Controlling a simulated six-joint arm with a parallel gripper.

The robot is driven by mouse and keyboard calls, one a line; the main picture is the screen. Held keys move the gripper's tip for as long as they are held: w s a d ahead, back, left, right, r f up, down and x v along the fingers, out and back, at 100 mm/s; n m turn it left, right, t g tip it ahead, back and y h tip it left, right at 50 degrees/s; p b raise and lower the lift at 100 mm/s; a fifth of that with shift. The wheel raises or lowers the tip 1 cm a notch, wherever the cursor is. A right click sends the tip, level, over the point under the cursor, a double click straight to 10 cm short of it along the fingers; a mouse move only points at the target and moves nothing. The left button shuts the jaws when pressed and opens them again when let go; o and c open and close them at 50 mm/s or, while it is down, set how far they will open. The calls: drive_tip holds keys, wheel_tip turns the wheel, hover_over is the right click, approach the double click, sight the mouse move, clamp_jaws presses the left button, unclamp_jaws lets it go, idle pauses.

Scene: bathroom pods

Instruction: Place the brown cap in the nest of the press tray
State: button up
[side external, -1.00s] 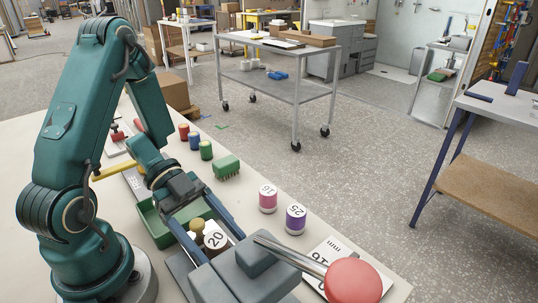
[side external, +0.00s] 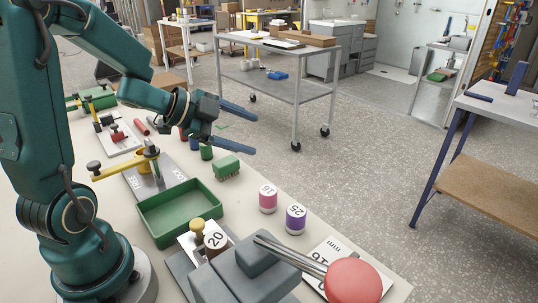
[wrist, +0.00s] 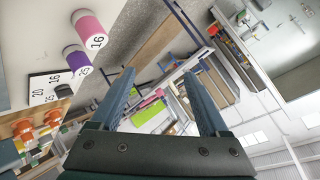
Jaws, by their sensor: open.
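The brown cap (side external: 214,241), with a white top marked 20, stands upright at the press tray, beside a tan knob (side external: 197,227) on a white piece. The grey press (side external: 245,275) with its red-ended lever (side external: 352,280) partly hides the tray (side external: 180,270), so I cannot tell whether the cap is fully down in the nest. My gripper (side external: 240,129) is open and empty, raised well away from the cap, behind the green bin. In the wrist view my open fingers (wrist: 158,78) have nothing between them.
A pink cap (side external: 268,198) and a purple cap (side external: 295,219) stand right of the green bin (side external: 180,212). A green brush (side external: 226,167) lies behind. A yellow clamp-like fixture (side external: 150,162) stands left. A numbered card (side external: 325,262) lies by the press.

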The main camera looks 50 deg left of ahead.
drive_tip(key=s+a+r+n+y, duration=0.1)
drive_tip(key=s+r+n+y, duration=0.3)
drive_tip(key=r+n+y, duration=0.4)
drive_tip(key=s+d+f+n+g+h, duration=0.4)
drive_tip(key=s+d+f+g+h, duration=0.1)
drive_tip(key=s+d, duration=0.5)
drive_tip(key=s+f, duration=0.1)
drive_tip(key=s, duration=0.1)
drive_tip(key=shift+s+d+f+g, duration=0.3)
drive_tip(key=shift+d, duration=0.05)
